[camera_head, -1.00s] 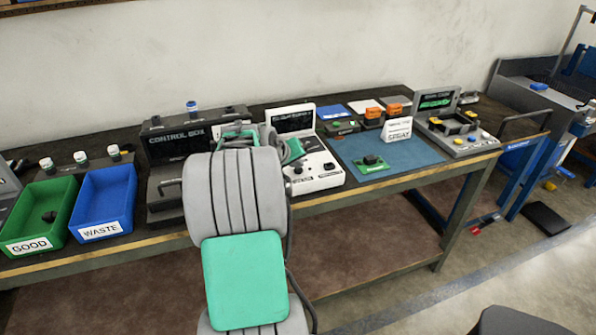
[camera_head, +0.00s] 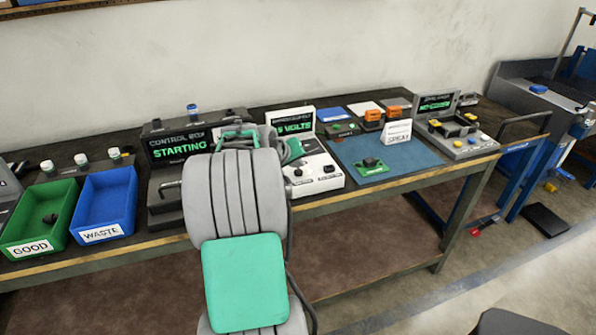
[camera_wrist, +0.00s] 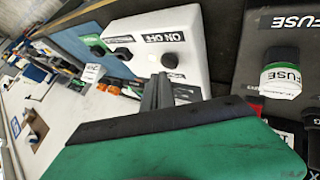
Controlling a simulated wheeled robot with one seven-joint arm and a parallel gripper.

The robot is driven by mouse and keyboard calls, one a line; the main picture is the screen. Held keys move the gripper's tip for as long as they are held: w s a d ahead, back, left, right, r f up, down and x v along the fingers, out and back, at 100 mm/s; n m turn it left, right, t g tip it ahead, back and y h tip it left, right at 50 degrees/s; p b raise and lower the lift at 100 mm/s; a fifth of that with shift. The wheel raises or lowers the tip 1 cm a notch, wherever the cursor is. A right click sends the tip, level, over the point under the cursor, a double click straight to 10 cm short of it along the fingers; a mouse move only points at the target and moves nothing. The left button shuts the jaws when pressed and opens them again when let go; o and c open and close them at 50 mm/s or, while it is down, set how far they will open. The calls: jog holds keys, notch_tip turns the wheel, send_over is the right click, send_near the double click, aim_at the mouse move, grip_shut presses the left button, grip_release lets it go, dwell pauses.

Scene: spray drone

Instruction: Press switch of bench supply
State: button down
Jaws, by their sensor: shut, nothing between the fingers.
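The bench supply (camera_head: 318,165) is a white unit with an upright screen reading "VOLTS" in green, its first character partly hidden. In the wrist view its white panel (camera_wrist: 199,62) carries an ON/OFF label, a black knob or switch (camera_wrist: 168,58) beside it and a small round white part. My gripper (camera_wrist: 160,80) is shut and empty, with its fingertips at the panel near the ON/OFF label. I cannot tell whether they touch it. In the head view my arm hides the fingertips and part of the supply's left side.
The control box (camera_head: 180,145), its screen reading "STARTING", stands left of the supply. A fuse (camera_wrist: 282,75) stands close by in the wrist view. The blue waste bin (camera_head: 104,205) and green good bin (camera_head: 40,220) are at left. A blue mat (camera_head: 407,160) lies at right.

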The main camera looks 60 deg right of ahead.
aim_at(297, 173)
notch_tip(297, 173, up, 6)
jog(key=p, duration=0.3)
jog(key=shift+p, duration=0.4)
